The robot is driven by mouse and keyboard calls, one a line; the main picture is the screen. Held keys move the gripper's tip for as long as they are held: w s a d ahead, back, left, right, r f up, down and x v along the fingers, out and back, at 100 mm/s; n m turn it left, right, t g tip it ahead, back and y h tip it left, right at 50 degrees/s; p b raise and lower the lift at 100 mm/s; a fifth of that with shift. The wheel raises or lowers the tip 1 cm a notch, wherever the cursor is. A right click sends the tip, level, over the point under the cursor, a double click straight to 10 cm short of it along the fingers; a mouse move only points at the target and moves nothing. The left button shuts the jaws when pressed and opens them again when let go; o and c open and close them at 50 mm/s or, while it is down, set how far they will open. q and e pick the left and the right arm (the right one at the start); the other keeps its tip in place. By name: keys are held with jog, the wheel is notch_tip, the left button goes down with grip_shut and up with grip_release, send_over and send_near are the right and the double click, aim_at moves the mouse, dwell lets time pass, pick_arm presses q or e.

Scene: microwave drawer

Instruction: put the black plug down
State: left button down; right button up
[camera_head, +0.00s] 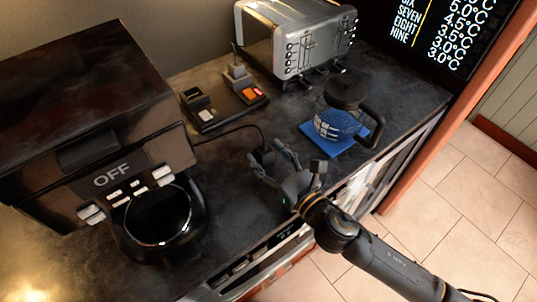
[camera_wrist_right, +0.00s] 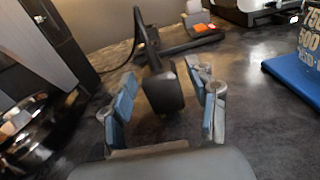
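The black plug (camera_wrist_right: 163,90) shows in the right wrist view between the two fingers of my right gripper (camera_wrist_right: 165,108). There is a visible gap on each side of it, so the fingers are apart and not closed on it. Its black cable (camera_wrist_right: 142,35) rises from its far end. I cannot tell if the plug's underside rests on the counter. In the head view my right gripper (camera_head: 275,160) is low over the counter, near its front edge. The cable (camera_head: 235,128) runs from the coffee machine toward the gripper, and the plug is hard to make out there. My left gripper is not in view.
A coffee machine (camera_head: 95,135) stands at the left. A black socket strip (camera_head: 215,112) with an orange switch (camera_head: 251,94) lies behind the gripper. A toaster (camera_head: 290,40) is at the back. A blue jug (camera_head: 335,122) on a blue mat (camera_head: 357,146) stands right.

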jog(key=shift+r, duration=0.25)
jog(key=b+v, duration=0.1)
jog(key=v, duration=0.2)
jog(key=b+v, duration=0.1)
jog(key=v, duration=0.3)
jog(key=b+v, duration=0.1)
jog(key=v, duration=0.2)
jog(key=shift+s+d+f, duration=0.2)
jog(key=shift+f, duration=0.1)
jog(key=shift+s+d+r, duration=0.25)
jog(key=shift+s+d, duration=0.15)
jog(key=shift+s, duration=0.2)
